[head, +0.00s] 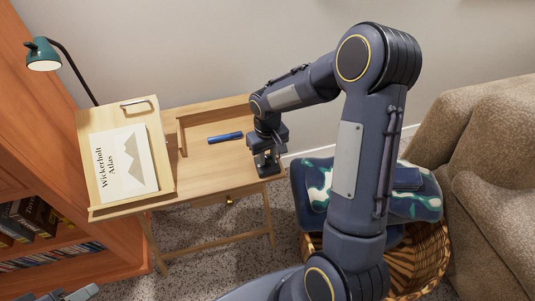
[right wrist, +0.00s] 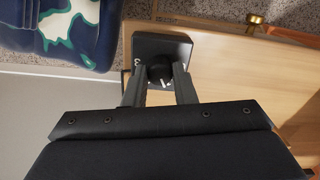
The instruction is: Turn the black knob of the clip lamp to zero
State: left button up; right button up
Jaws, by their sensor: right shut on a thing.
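The clip lamp has a green shade (head: 43,55) on a thin dark arm at the upper left, above the desk. A small black box (head: 270,168) sits at the desk's right end. My right gripper (head: 264,158) points down at it. In the right wrist view the box (right wrist: 145,45) carries a round black knob (right wrist: 160,74) with a small white mark. The fingers of my right gripper (right wrist: 160,82) are closed on the knob's two sides. My left gripper (head: 75,294) shows only partly at the lower left edge.
The wooden desk (head: 215,180) holds a slanted stand (head: 150,150) with a Wickerholt Atlas (head: 123,163) and a blue cylinder-like item (head: 225,137). A basket (head: 425,255) with blue patterned cloth stands right of the desk, beside a brown sofa (head: 490,160). A bookcase (head: 30,130) is at left.

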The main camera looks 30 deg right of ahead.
aim_at(268, 158)
jog(key=n+p, duration=0.1)
jog(key=n, duration=0.5)
jog(key=n+p, duration=0.1)
jog(key=n, duration=0.5)
jog(key=shift+n+p, duration=0.3)
dwell(0.4)
jog(key=o, duration=1)
notch_tip(268, 158, up, 8)
jog(key=shift+f+p, duration=0.1)
jog(key=shift+p, duration=0.35)
